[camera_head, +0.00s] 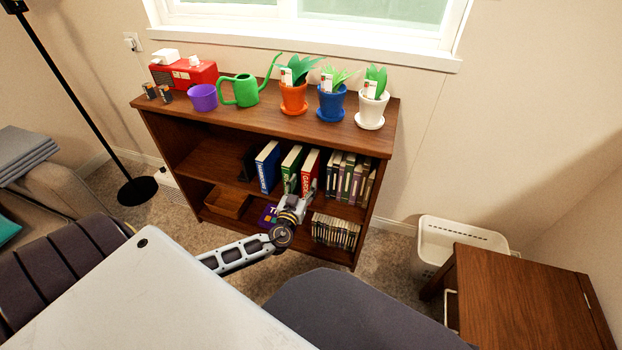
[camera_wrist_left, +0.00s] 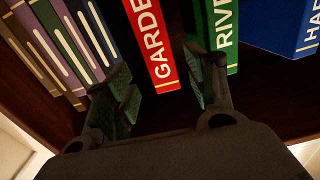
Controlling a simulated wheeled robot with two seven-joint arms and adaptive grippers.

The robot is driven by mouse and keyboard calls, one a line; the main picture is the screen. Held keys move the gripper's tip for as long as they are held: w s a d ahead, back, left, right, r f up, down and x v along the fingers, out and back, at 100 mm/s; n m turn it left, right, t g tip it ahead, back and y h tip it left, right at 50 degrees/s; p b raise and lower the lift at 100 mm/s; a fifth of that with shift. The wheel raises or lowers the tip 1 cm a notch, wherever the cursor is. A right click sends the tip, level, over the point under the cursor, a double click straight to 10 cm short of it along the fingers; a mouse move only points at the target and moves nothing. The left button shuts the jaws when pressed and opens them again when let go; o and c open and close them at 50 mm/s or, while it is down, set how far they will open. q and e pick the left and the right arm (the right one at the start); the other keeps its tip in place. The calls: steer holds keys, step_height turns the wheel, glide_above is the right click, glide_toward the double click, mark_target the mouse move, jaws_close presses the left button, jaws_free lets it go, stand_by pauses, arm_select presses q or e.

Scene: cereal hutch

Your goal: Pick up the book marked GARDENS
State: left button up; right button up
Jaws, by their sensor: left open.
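The red book marked GARDENS (camera_head: 310,168) stands upright on the middle shelf of the brown bookcase. In the left wrist view the red book's spine (camera_wrist_left: 151,45) reads "GARDE", with the top cut off by the frame edge. My left gripper (camera_head: 297,190) is in front of this shelf, and its fingers (camera_wrist_left: 162,90) are open. The red spine lies in the gap between the two fingers, with space on both sides. The fingers appear not to touch it. My right gripper is not in view.
A green book (camera_head: 291,165) and a blue book (camera_head: 267,167) stand left of the red one; several dark volumes (camera_head: 350,178) stand right. The bookcase top (camera_head: 240,118) holds potted plants, a green watering can (camera_head: 243,90) and a purple cup (camera_head: 203,97). A white basket (camera_head: 455,238) stands right.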

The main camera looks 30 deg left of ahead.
mark_target(306, 179)
arm_select(q)
steer(key=shift+x, duration=2.3)
steer(key=shift+w, duration=0.15)
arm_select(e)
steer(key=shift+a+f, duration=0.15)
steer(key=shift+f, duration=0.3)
arm_select(q)
steer(key=shift+w+a, duration=0.1)
steer(key=shift+w, duration=0.05)
steer(key=shift+w, duration=0.15)
steer(key=shift+x, duration=0.95)
steer(key=shift+b+x, duration=0.3)
steer(key=shift+x, duration=1.05)
steer(key=shift+a+f, duration=0.1)
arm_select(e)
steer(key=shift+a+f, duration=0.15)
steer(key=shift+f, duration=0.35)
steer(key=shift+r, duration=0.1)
arm_select(q)
jaws_close()
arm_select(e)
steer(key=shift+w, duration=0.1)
